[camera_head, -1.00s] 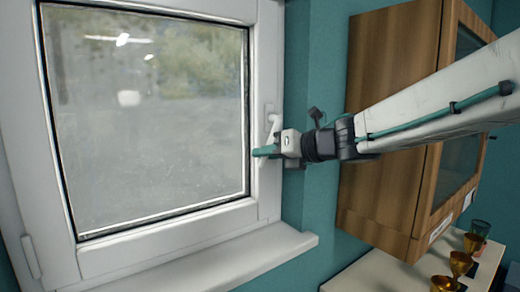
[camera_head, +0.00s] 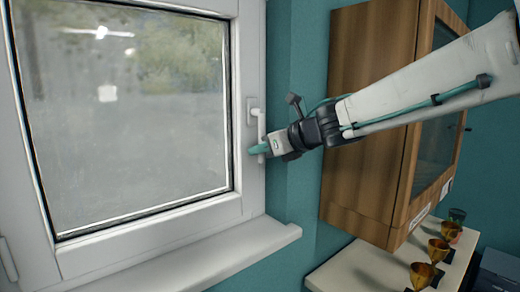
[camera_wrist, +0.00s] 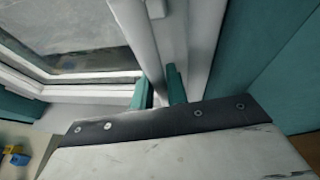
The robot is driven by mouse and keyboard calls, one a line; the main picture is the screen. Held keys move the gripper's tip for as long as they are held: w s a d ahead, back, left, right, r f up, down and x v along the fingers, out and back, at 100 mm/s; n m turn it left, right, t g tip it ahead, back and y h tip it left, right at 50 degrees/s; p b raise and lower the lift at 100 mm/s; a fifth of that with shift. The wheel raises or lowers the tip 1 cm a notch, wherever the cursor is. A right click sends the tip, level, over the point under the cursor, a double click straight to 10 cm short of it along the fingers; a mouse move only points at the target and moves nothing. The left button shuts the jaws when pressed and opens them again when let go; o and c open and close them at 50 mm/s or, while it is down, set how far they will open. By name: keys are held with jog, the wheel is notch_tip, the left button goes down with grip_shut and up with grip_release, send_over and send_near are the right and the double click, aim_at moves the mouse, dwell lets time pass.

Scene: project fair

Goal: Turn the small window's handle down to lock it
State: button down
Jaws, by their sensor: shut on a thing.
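The window (camera_head: 125,110) is closed in its white frame at the left. Its white handle (camera_head: 260,122) is on the right side of the sash and points down, close to vertical. My gripper (camera_head: 262,149) comes in from the right, with its teal fingers shut on the handle near its lower end. In the wrist view the two teal fingers of my gripper (camera_wrist: 161,90) stand a little apart beside the white frame. The gripped part of the handle is mostly hidden by the fingers and hand.
A wooden wall cabinet (camera_head: 375,110) hangs to the right, behind my arm. Below it, a pale counter (camera_head: 345,270) holds several gold cups (camera_head: 422,274). The white sill (camera_head: 225,258) juts out under the window. Teal wall lies between window and cabinet.

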jog(key=c, duration=1.4)
grip_release()
jog(key=shift+d, duration=0.1)
jog(key=v, duration=0.7)
jog(key=shift+s+d+r, duration=0.2)
jog(key=shift+d, duration=0.05)
